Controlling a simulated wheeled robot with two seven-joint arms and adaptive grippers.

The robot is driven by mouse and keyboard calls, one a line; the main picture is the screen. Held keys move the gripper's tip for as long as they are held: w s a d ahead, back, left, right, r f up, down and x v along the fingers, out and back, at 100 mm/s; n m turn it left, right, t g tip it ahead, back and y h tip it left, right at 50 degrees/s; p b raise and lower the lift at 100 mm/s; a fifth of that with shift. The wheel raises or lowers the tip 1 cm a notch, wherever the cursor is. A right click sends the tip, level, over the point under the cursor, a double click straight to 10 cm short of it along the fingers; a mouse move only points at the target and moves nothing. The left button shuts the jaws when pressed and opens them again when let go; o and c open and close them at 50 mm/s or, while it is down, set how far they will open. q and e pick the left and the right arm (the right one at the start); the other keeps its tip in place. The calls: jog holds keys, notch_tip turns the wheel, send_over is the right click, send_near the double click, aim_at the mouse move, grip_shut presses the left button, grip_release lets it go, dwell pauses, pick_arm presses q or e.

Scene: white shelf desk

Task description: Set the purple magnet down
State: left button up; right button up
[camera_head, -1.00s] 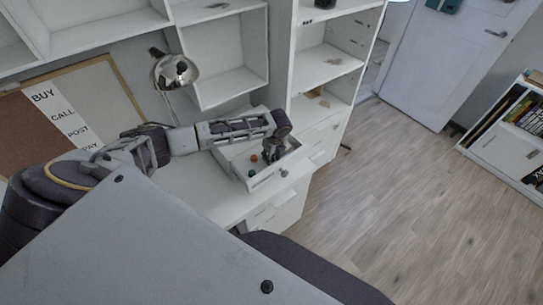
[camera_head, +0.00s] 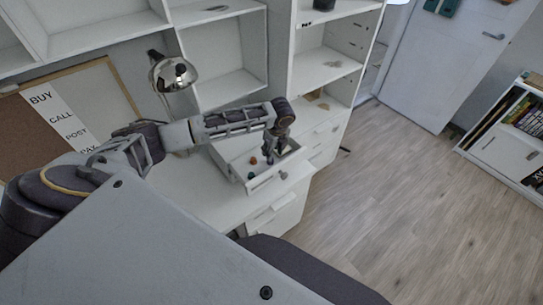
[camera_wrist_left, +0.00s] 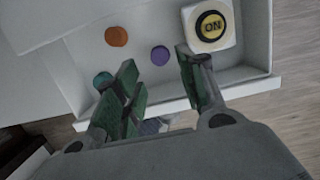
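The purple magnet (camera_wrist_left: 160,56) is a small round disc lying on the floor of the open white drawer (camera_head: 262,182). In the left wrist view it shows in the gap between my left gripper's fingertips (camera_wrist_left: 156,62), with neither finger visibly touching it. My left gripper is open, its green-padded fingers apart and empty, pointing down over the drawer. In the head view the gripper (camera_head: 269,157) is small, and the purple magnet cannot be made out clearly there. My right gripper is out of view.
An orange magnet (camera_wrist_left: 116,36) and a teal magnet (camera_wrist_left: 103,80), partly beside the left finger, are in the drawer. A white block with a yellow and black ON button (camera_wrist_left: 210,26) stands close to the other finger. The drawer walls surround them.

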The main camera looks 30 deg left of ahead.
pick_arm(q)
notch_tip(320, 180, up, 6)
jog(key=d, duration=0.1)
jog(key=shift+s+b, duration=0.2)
jog(key=shift+b, duration=0.1)
jog(key=shift+c, duration=0.5)
dwell(0.8)
